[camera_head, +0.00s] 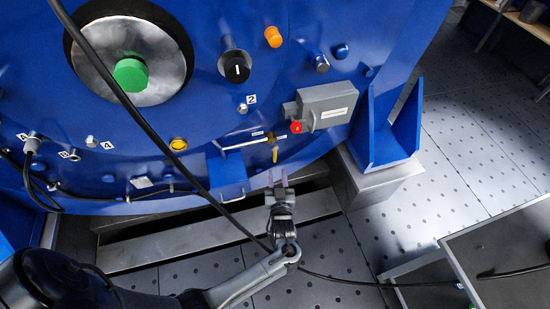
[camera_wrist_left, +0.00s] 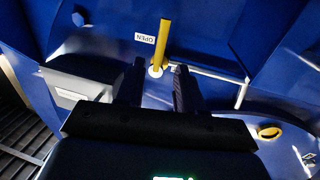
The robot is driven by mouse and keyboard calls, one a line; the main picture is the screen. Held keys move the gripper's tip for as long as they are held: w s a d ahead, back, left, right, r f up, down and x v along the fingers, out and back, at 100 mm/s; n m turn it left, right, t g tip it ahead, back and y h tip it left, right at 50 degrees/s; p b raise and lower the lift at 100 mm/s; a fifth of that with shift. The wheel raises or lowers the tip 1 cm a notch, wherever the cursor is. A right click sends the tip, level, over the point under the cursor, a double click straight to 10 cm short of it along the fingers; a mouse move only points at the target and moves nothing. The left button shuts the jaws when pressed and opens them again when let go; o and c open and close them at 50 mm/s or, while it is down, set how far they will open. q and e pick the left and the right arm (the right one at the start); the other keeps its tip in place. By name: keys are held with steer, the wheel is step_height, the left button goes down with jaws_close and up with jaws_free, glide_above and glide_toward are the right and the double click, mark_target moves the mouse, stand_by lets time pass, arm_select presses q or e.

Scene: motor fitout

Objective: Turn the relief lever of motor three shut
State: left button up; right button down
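The relief lever is a short yellow bar (camera_head: 275,153) low on the front of the blue motor housing (camera_head: 200,110). It hangs downward from its pivot in the head view. In the left wrist view the yellow lever (camera_wrist_left: 163,42) stands upright in the picture, with a white OPEN label (camera_wrist_left: 145,38) beside it. My left gripper (camera_head: 278,179) is just below the lever in the head view, apart from it. In the left wrist view its two fingers (camera_wrist_left: 158,85) are spread, with the lever's base showing between and beyond them. My right gripper is not in view.
A grey box (camera_head: 328,105) with a red knob (camera_head: 296,127) sits right of the lever. A blue bracket (camera_head: 227,176) juts out to its left. A black cable (camera_head: 180,175) crosses the front of the housing. A grey platform (camera_head: 505,250) stands at the lower right.

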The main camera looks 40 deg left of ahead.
mark_target(275, 157)
arm_select(q)
steer(key=b+x, duration=0.4)
steer(key=x, duration=0.5)
steer(key=shift+w+a, duration=0.15)
steer(key=shift+a, duration=0.05)
steer(key=shift+c, duration=0.5)
jaws_close()
